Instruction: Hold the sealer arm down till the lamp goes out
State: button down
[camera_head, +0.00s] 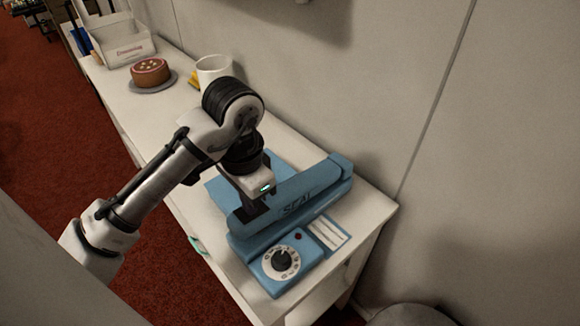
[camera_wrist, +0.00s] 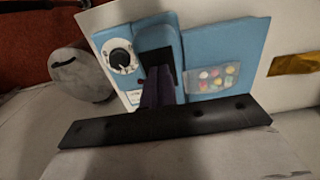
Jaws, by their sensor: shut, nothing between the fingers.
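The blue sealer (camera_head: 275,240) stands at the near end of the white counter. Its long arm, marked SEAL (camera_head: 310,190), lies low along the base; I cannot tell whether it is fully down. A small lamp (camera_head: 298,237) beside the dial (camera_head: 281,260) looks dark red, with no clear glow. My gripper (camera_head: 255,207) is shut and empty, pointing down at the sealer arm's near-left part. In the wrist view the fingers (camera_wrist: 158,85) overlap the sealer arm (camera_wrist: 157,38); contact is hidden. A clear bag of coloured sweets (camera_wrist: 212,78) lies on the sealer's blue plate.
A brown cake (camera_head: 150,70) on a grey turntable, a white mug (camera_head: 213,68) and an open white box (camera_head: 125,45) stand farther along the counter (camera_head: 130,112). A wall runs close along the right side. The red floor lies to the left.

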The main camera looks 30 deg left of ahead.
jog(key=shift+s+f+b, duration=0.2)
jog(key=shift+f+b, duration=0.5)
jog(key=shift+f, duration=0.55)
dwell(0.9)
notch_tip(320, 180, up, 16)
jog(key=p, duration=1.3)
jog(key=shift+p, duration=0.35)
